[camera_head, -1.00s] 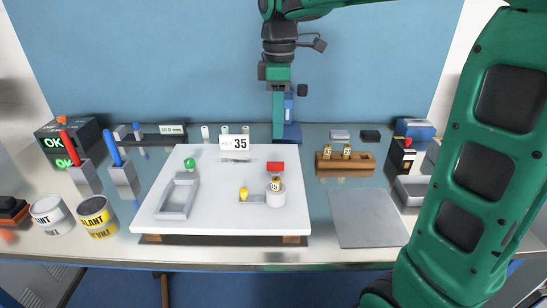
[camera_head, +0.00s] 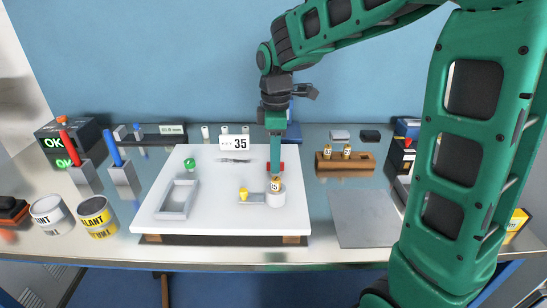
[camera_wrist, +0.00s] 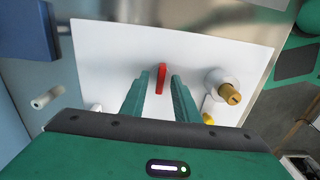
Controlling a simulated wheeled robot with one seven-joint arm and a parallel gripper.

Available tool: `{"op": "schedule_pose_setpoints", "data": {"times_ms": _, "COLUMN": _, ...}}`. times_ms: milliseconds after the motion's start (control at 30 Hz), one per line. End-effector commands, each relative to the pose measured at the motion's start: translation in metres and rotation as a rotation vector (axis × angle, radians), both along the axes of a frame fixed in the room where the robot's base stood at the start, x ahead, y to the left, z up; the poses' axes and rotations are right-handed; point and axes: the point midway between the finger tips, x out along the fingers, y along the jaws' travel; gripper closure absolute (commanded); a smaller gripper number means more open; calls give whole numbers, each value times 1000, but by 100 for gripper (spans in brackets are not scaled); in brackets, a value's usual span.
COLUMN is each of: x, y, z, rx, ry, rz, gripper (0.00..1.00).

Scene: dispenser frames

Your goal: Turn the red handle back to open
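The red handle (camera_wrist: 161,78) is a narrow bar on the white board (camera_wrist: 105,45). In the wrist view it lies between the two green fingers of my gripper (camera_wrist: 160,84), with a gap on each side. In the head view my gripper (camera_head: 275,170) points straight down at the handle's place and hides most of it; only a bit of red shows at its edges. My gripper is open and empty. I cannot tell how far the fingertips are above the board.
A white round cup (camera_head: 275,198) with an amber vial stands just in front of the handle.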

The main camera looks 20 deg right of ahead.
Motion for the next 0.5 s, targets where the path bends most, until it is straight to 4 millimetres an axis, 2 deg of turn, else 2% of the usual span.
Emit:
{"op": "schedule_pose_setpoints", "data": {"times_ms": 200, "x": 0, "y": 0, "z": 0, "rx": 0, "ry": 0, "rz": 0, "gripper": 72}}
{"op": "schedule_pose_setpoints", "data": {"times_ms": 233, "x": 0, "y": 0, "z": 0, "rx": 0, "ry": 0, "rz": 0, "gripper": 77}}
{"op": "schedule_pose_setpoints", "data": {"times_ms": 333, "x": 0, "y": 0, "z": 0, "rx": 0, "ry": 0, "rz": 0, "gripper": 100}}
{"op": "schedule_pose_setpoints", "data": {"times_ms": 500, "x": 1, "y": 0, "z": 0, "rx": 1, "ry": -1, "rz": -1, "gripper": 100}}
